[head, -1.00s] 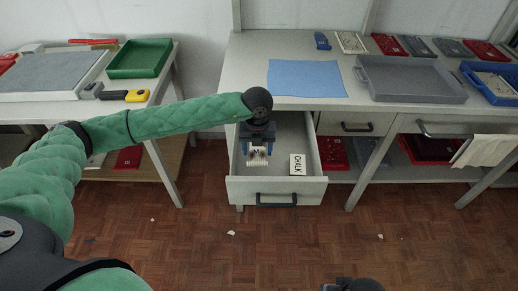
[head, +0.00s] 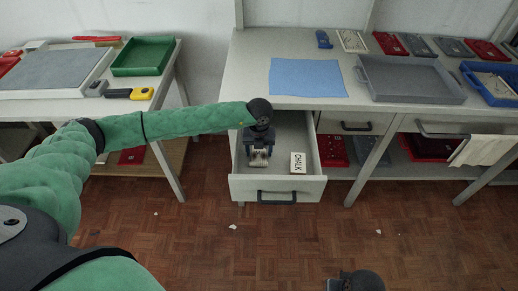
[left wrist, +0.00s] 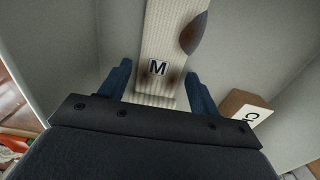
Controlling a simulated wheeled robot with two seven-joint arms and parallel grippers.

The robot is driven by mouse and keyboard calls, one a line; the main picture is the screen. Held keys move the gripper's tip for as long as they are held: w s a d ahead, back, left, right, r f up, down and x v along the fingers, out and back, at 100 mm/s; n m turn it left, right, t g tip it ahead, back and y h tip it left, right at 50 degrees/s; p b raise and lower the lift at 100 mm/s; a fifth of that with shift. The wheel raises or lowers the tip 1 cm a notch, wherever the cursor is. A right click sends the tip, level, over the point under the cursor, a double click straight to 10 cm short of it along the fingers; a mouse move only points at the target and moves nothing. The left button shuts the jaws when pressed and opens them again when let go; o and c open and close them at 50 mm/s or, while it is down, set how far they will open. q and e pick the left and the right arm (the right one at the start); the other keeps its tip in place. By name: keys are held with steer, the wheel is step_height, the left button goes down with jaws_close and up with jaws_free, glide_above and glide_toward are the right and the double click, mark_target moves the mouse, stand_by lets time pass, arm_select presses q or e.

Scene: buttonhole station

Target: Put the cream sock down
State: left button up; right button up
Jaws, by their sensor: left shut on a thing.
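The cream sock (head: 258,158) is inside the open drawer (head: 277,188), at its left side. It is ribbed and pale, with an "M" label and brown patches in the left wrist view (left wrist: 160,85). My left gripper (head: 260,150) points down into the drawer and is shut on the sock, with a blue finger on either side of it. Whether the sock touches the drawer floor is hard to tell. A dark part of my right arm (head: 358,281) shows at the bottom edge; its jaws cannot be made out.
A box marked "CHALK" (head: 298,163) stands in the drawer, right of the sock. On the bench above are a blue cloth (head: 307,78) and a grey tray (head: 410,80). The drawer's middle has bare floor.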

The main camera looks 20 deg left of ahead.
mark_target(259, 154)
steer(key=shift+f, duration=0.1)
arm_select(q)
steer(key=shift+f, duration=0.15)
arm_select(e)
steer(key=shift+r, duration=0.25)
arm_select(q)
steer(key=o, duration=0.9)
steer(key=shift+o, duration=0.2)
arm_select(e)
steer(key=shift+r, duration=0.25)
steer(key=shift+a+f, duration=0.1)
steer(key=shift+f, duration=0.05)
